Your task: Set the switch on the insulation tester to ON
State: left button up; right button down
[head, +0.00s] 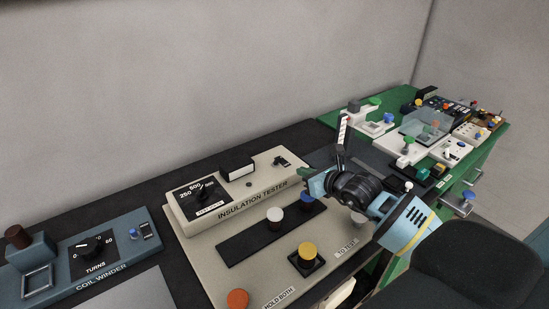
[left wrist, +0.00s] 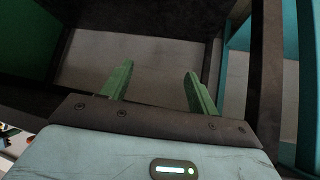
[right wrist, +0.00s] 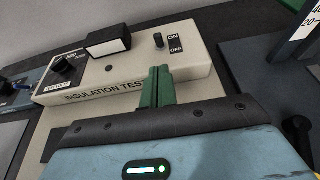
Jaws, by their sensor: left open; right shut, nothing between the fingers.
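The insulation tester (head: 240,205) is a beige box with a sloped panel on the dark bench. Its small black switch (head: 280,161) sits at the panel's right end. In the right wrist view the switch (right wrist: 158,41) stands beside a black ON/OFF label (right wrist: 175,43); I cannot tell for sure which way its lever leans. My right gripper (right wrist: 159,76) is shut and empty, its green fingertips just in front of the switch and apart from it. In the head view the right gripper (head: 305,174) is at the tester's right end. My left gripper (left wrist: 160,82) is open and empty, away from the tester.
The tester carries a voltage dial (head: 203,192), a white display (head: 237,168) and several coloured knobs, including a yellow one (head: 307,251). A blue coil winder (head: 90,260) stands at left. A green bench (head: 345,125) with other devices lies beyond my right arm. A dark chair (head: 470,270) is at lower right.

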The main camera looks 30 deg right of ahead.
pick_arm(q)
jog(key=shift+s+d+f+g+b, duration=0.1)
jog(key=shift+s+f+g+b, duration=0.1)
jog(key=shift+s+f, duration=0.4)
jog(key=shift+s+f+g+b, duration=0.15)
jog(key=shift+s+f, duration=0.1)
jog(key=shift+s, duration=0.55)
pick_arm(e)
send_near(278, 163)
jog(key=shift+x, duration=2.7)
jog(key=shift+r, duration=0.15)
